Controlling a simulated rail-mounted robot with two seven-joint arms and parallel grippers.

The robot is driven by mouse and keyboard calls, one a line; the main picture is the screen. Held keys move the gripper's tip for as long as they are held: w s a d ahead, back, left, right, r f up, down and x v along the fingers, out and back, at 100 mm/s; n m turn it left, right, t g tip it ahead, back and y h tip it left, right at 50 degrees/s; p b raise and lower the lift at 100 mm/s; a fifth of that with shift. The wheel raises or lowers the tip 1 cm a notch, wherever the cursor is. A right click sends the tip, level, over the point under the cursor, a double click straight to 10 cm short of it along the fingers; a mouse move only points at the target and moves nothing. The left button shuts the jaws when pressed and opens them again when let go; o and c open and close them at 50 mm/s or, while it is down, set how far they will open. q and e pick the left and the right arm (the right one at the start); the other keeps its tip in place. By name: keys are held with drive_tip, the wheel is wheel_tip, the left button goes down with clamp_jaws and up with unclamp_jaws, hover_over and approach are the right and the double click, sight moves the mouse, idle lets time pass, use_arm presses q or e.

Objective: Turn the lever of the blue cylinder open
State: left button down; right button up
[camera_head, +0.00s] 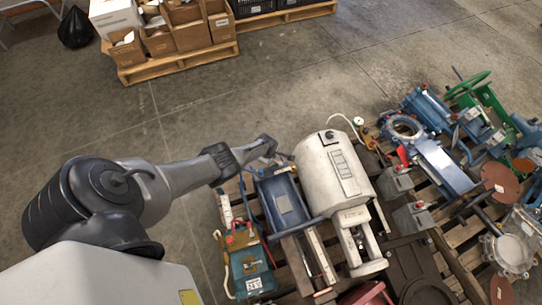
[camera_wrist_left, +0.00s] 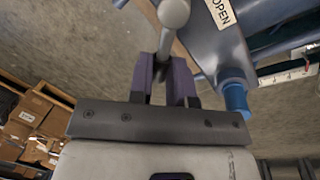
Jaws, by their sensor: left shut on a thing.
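The blue cylinder (camera_head: 284,203) lies on a pallet left of a large cream-coloured tank, with its far end near my left gripper (camera_head: 272,150). In the left wrist view the two purple-grey fingers of my left gripper (camera_wrist_left: 163,88) are shut on a grey lever (camera_wrist_left: 170,38) with a round end. A blue-grey body (camera_wrist_left: 215,55) with a white label reading OPEN (camera_wrist_left: 221,13) is right beside the lever. In the head view the lever is too small to make out. My right gripper is not in view.
The cream tank (camera_head: 330,170) stands close to the right of the cylinder. A blue-green box with a red handle (camera_head: 250,265) sits in front. Several valves and pipe parts crowd the pallet at right. Cardboard boxes (camera_head: 185,30) stand on another pallet at the back. Floor between is clear.

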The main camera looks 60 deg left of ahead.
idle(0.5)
use_arm(q)
drive_tip(key=c, duration=1.1)
unclamp_jaws()
drive_tip(key=shift+s, duration=0.1)
drive_tip(key=shift+o, duration=0.2)
drive_tip(key=shift+r, duration=0.15)
drive_tip(key=shift+r+p, duration=0.25)
drive_tip(key=shift+p, duration=0.15)
wheel_tip(320, 180, up, 13)
drive_tip(key=s+d+p, duration=0.1)
drive_tip(key=s+p, duration=0.1)
drive_tip(key=p, duration=1.1)
drive_tip(key=shift+d, duration=0.15)
drive_tip(key=shift+f, duration=0.1)
